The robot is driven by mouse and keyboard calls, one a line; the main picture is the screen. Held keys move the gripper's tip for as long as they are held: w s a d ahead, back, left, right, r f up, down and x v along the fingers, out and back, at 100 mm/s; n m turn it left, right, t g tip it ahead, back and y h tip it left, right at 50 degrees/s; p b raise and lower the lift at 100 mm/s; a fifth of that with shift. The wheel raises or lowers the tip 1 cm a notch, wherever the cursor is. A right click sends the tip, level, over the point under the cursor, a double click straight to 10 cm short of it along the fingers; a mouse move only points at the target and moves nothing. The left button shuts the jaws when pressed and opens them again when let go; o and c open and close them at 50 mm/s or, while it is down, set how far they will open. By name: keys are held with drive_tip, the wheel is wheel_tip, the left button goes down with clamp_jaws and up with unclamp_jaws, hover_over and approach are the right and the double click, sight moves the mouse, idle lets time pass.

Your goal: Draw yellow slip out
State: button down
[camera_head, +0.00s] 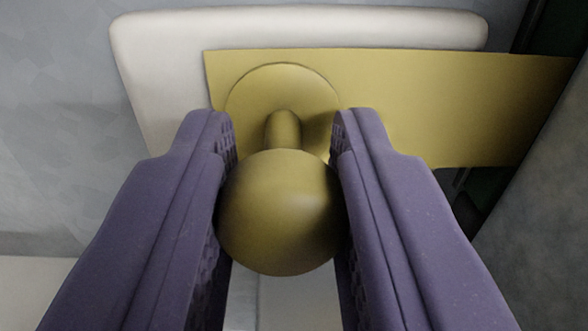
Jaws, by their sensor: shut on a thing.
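The yellow slip (450,105) is a flat yellow strip running from the middle to the right edge of the view. A round disc (245,95) sits near its left end, with a short stem and a ball knob (280,215) standing out from it toward me. My gripper (282,150) has two purple padded fingers, one on each side of the knob. It is shut on the knob. The slip's right end is cut off by the dark gap and grey surface at the right.
A pale rounded panel (175,50) lies behind the slip. A grey wall (60,110) is at the left. A grey slanted surface (545,200) stands close at the right, beside a dark green gap (555,30). A pale surface shows below, between and left of the fingers.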

drive_tip(key=shift+a, duration=1.15)
drive_tip(key=c, duration=0.8)
unclamp_jaws()
drive_tip(key=shift+c, duration=0.2)
drive_tip(key=shift+s, duration=0.15)
drive_tip(key=s+p, duration=0.1)
drive_tip(key=s, duration=0.6)
drive_tip(key=shift+s, duration=0.3)
